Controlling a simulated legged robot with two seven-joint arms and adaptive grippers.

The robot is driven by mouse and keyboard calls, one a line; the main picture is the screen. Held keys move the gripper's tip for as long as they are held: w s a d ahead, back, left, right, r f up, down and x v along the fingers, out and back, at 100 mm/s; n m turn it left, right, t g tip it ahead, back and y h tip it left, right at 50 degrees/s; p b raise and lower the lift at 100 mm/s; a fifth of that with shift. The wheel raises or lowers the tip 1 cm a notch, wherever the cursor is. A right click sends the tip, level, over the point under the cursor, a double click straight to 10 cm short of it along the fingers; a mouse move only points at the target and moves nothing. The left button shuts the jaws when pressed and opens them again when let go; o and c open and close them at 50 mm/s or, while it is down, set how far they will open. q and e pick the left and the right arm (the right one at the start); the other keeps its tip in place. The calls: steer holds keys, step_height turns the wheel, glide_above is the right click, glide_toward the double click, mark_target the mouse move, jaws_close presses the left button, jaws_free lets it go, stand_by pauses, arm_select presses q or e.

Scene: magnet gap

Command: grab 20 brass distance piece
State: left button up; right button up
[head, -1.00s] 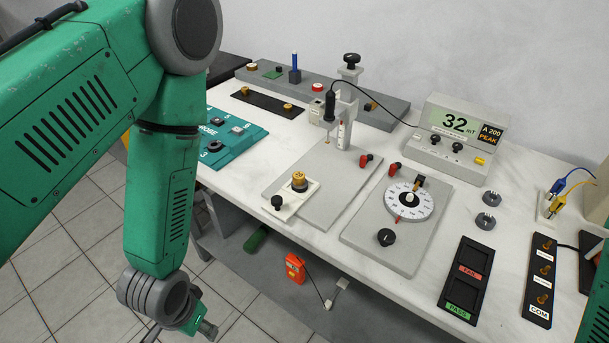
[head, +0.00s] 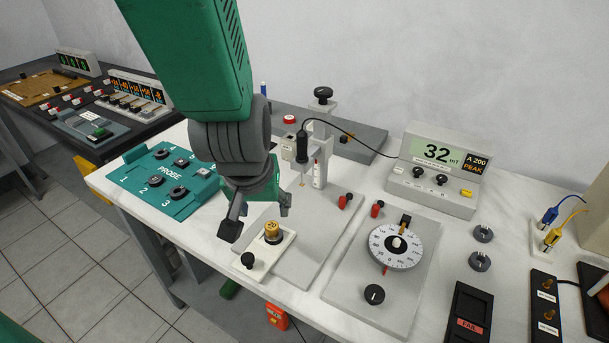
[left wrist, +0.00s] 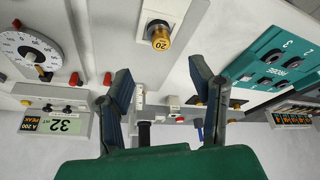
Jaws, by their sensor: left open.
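The brass distance piece (head: 272,231), marked 20 in the left wrist view (left wrist: 160,41), stands upright on a small white block (head: 283,250) on the grey plate of the probe stand. My left gripper (head: 258,216) points down just above and to the left of the brass piece in the head view. Its fingers are apart with nothing between them. In the left wrist view the brass piece shows beyond the gap between the open fingers (left wrist: 160,78), apart from both. My right gripper is not in view.
The probe stand (head: 320,140) rises behind. A dial plate (head: 345,285) and a meter (head: 437,165) are to the right. A teal PROBE tray (head: 170,190) lies left.

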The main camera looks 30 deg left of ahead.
arm_select(q)
steer(key=b, duration=0.1)
glide_above(272, 225)
steer(key=s+d, duration=0.2)
step_height(272, 225, down, 5)
steer(key=shift+s+a+f, duration=0.15)
steer(key=b+x, duration=0.1)
steer(key=x, duration=0.1)
steer(key=a+b+x, duration=0.1)
steer(key=x, duration=0.2)
steer(key=shift+w+a+f, duration=0.1)
steer(key=shift+w+f, duration=0.05)
steer(key=shift+w, duration=0.15)
steer(key=shift+s+y, duration=0.1)
steer(key=shift+y, duration=0.2)
jaws_close()
